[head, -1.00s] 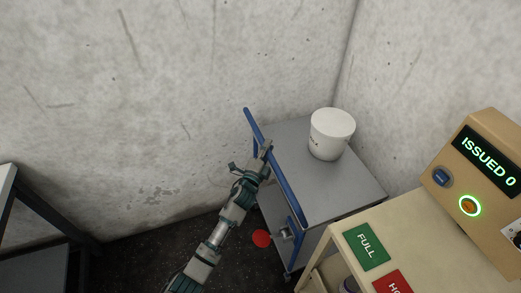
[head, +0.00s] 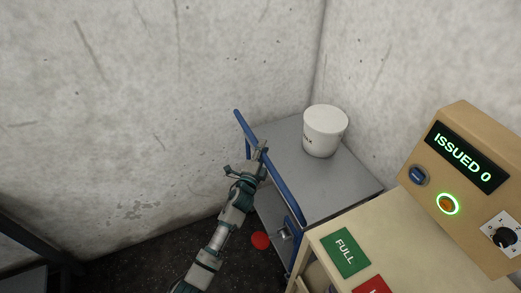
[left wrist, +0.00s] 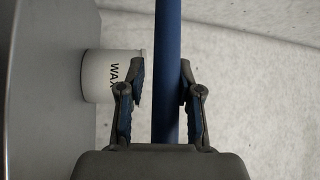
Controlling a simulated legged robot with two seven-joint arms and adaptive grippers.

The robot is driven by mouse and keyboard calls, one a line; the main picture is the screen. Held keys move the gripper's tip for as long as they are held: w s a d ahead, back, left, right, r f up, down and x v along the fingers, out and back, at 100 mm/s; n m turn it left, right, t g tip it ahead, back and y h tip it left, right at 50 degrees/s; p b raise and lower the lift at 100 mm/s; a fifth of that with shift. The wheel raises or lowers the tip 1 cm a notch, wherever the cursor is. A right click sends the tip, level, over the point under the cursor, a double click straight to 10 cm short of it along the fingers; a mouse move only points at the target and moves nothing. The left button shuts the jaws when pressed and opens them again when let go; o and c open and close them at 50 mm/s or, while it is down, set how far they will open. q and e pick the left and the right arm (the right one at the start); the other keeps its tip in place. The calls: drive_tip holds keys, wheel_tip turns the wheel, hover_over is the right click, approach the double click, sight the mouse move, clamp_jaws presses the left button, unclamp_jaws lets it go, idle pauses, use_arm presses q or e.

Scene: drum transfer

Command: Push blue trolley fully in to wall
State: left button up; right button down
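The blue trolley (head: 312,198) has a grey top and a blue push handle (head: 268,165) along its left side. It stands near the wall corner, beside the right wall (head: 410,70); I cannot tell whether it touches. A white drum (head: 325,130) stands upright on its top. My left gripper (head: 262,150) is at the handle. In the left wrist view, its open fingers (left wrist: 161,85) straddle the blue bar (left wrist: 167,40); the right finger is against or very near it, with a gap on the left. The drum, marked "WAX" (left wrist: 100,75), shows behind. My right gripper is out of view.
A cream table (head: 325,240) with a green FULL label (head: 345,252) stands close to the trolley's front right. A tan console (head: 465,165) reading "ISSUED 0" is on it. A red disc (head: 260,240) is low beside the trolley. A dark frame (head: 35,240) stands at left.

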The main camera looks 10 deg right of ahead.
use_arm(q)
drive_tip(key=shift+o, duration=0.8)
drive_tip(key=shift+d+f, duration=0.1)
drive_tip(key=shift+f, duration=0.15)
drive_tip(key=shift+w, duration=0.15)
drive_tip(key=shift+a+r, duration=0.2)
drive_tip(key=shift+a, duration=0.35)
drive_tip(key=shift+s+a, duration=0.25)
drive_tip(key=v, duration=1.1)
drive_tip(key=shift+s+f, duration=0.15)
drive_tip(key=shift+f, duration=0.2)
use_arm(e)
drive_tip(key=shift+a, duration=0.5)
use_arm(q)
drive_tip(key=shift+d, duration=0.3)
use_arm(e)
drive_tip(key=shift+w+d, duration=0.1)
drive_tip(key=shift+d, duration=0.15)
